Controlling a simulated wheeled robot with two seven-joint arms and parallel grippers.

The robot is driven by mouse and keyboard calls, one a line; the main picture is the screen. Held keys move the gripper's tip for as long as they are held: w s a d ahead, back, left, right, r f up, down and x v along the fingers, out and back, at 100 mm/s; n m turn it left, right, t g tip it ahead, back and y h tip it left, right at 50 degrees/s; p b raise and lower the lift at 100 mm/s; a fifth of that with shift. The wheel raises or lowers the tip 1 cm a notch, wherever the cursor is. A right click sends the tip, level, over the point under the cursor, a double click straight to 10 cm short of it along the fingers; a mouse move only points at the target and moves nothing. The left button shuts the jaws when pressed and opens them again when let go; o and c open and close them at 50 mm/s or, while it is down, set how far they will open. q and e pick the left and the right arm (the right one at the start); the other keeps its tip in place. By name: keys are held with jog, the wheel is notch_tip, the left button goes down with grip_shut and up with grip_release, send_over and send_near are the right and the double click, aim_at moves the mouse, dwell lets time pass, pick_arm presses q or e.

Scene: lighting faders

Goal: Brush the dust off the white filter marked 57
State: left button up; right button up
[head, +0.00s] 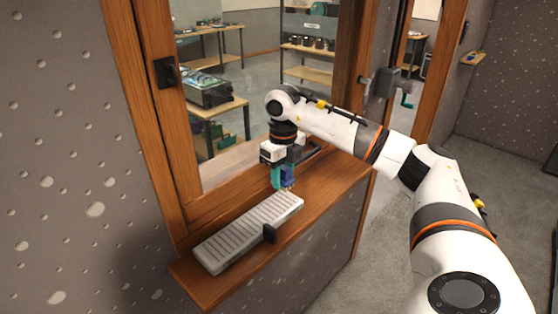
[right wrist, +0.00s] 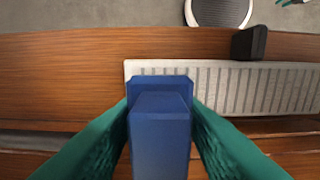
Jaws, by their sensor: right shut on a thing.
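A long white slatted panel (head: 250,232) lies on the wooden sill; it also shows in the right wrist view (right wrist: 230,84). I can read no number or dust on it. A black block (head: 269,233) sits at its near long edge. My right gripper (head: 282,178) is above the sill by the panel's far right end, pointing down. Its teal fingers are shut on a blue block-shaped thing (right wrist: 160,128), seen from above in the right wrist view. Its lower part is hidden, so I cannot tell whether it touches the panel.
The wooden sill (head: 320,200) runs along a window with a wooden frame (head: 150,100). A black latch (head: 166,72) is on the frame. Beyond the glass are benches with equipment (head: 212,90). The sill beyond the panel's far end looks bare. A grey pitted wall (head: 80,150) is at left.

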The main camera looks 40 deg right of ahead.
jog(key=shift+d+r+p, duration=0.2)
jog(key=shift+r+p, duration=0.3)
jog(key=shift+r, duration=0.4)
jog(key=shift+a+r, duration=0.2)
jog(key=shift+r, duration=0.1)
jog(key=shift+d+f, duration=0.1)
jog(key=shift+d, duration=0.05)
